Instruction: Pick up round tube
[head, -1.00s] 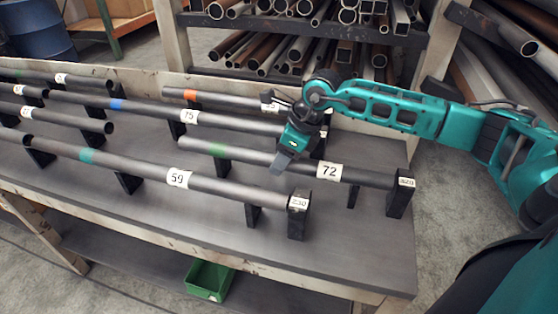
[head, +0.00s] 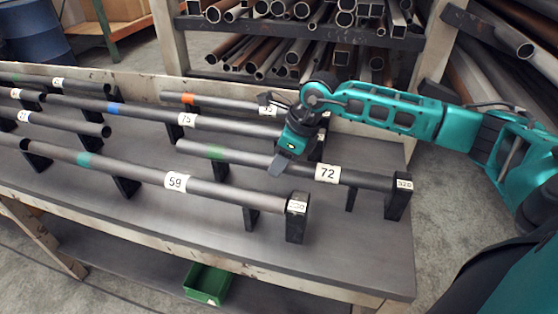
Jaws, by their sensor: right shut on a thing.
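A dark round tube labelled 72 (head: 350,178) with a green band lies across black supports near the right side of the bench. My right gripper (head: 278,166) reaches down over this tube, between the green band and the 72 label, and is shut on it. The gripper body hides a short piece of the tube. The tube still appears to lie at its supports. Another tube, labelled 59 (head: 130,168), with a teal band lies in front of it. My left gripper is not in view.
Tubes labelled 75 (head: 150,114) and one with an orange band (head: 220,101) lie behind. A black end block (head: 399,199) stands at the held tube's right end. A green bin (head: 207,283) sits on the lower shelf. Racks of pipes (head: 300,50) stand behind the bench.

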